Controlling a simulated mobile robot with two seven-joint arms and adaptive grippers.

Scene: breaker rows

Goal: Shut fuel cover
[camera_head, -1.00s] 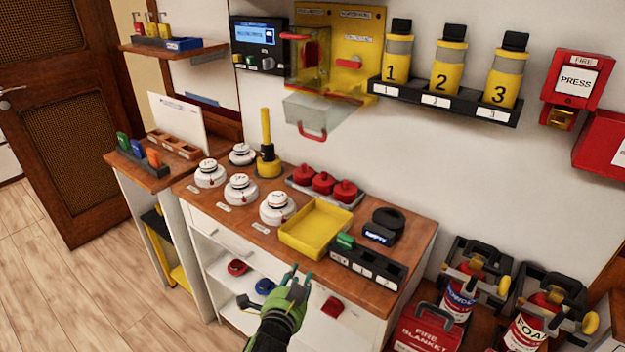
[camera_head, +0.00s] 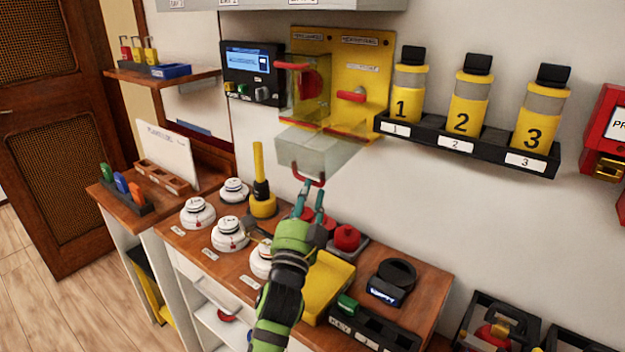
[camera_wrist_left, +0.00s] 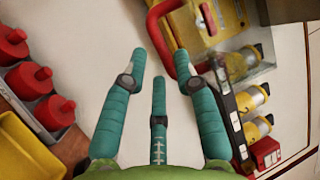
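A yellow panel (camera_head: 372,60) on the wall carries two red switch parts and clear covers. One clear cover (camera_head: 312,148) hangs open below the panel, its red handle (camera_head: 309,182) at its lower front edge. Another clear yellowish cover with a red handle (camera_head: 293,66) stands out at the panel's left. The panel labels are too small to read surely, so I cannot tell which cover is fuel. My left gripper (camera_head: 309,192) is open, its fingertips close to the hanging cover's handle. In the left wrist view, a red handle (camera_wrist_left: 154,32) lies just beyond the open fingers (camera_wrist_left: 163,65). My right gripper is not in view.
Below is a wooden cabinet top with white round detectors (camera_head: 229,234), a yellow upright tool (camera_head: 261,190), red knobs (camera_head: 347,237) and a yellow tray (camera_head: 330,285). A bottle rack (camera_head: 465,143) is right of the panel, a display box (camera_head: 250,72) left.

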